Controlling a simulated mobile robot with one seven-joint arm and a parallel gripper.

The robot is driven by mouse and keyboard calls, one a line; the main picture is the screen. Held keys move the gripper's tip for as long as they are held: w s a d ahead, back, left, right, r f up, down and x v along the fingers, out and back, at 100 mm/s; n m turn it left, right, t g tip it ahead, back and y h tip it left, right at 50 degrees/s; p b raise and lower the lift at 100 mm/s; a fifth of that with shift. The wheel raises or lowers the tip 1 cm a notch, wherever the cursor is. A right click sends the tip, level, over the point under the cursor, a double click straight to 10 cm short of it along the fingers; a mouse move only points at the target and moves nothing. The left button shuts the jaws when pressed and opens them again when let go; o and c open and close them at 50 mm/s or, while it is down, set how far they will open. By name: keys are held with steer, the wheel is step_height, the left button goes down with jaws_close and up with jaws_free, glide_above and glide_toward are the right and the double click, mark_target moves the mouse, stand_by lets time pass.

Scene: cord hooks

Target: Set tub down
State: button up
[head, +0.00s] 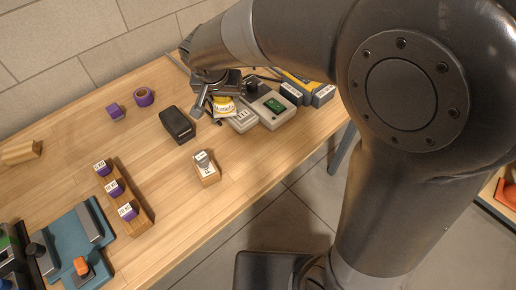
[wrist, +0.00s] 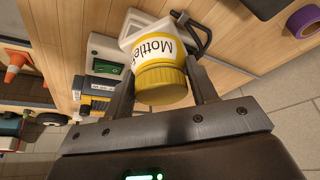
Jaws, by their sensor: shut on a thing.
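The tub has a yellow lid and a white label reading "Mottle…". In the wrist view the tub (wrist: 160,80) sits between the two fingers of my gripper (wrist: 162,85), which is shut on it around the lid. In the head view the tub (head: 225,106) shows partly below my gripper (head: 211,100), which hides some of it. The tub is close to a light grey device with a green display (head: 272,107) and a pale flat part (head: 242,121). I cannot tell whether the tub touches anything beneath it.
A black box (head: 178,125) and a labelled wooden block (head: 206,170) stand nearby. Labelled yellow and grey boxes (head: 305,88) stand right of the device.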

steer(key=s+d+m+g+h, duration=0.1)
steer(key=s+d+m+h, duration=0.15)
steer(key=d+m, duration=0.55)
steer(key=s+d+m+g+h, duration=0.1)
steer(key=s+d+m, duration=0.25)
steer(key=d, duration=0.85)
steer(key=a+f, duration=0.2)
steer(key=a, duration=0.1)
steer(key=a+f, duration=0.3)
steer(key=a, duration=0.1)
steer(key=w+a+f, duration=0.1)
steer(key=a+f, duration=0.1)
steer(key=a, duration=0.1)
steer(key=shift+a+f, duration=0.15)
steer(key=shift+a, duration=0.1)
steer(key=shift+a+f, duration=0.1)
steer(key=shift+f, duration=1.95)
steer(key=shift+f, duration=0.1)
steer(key=o, duration=1)
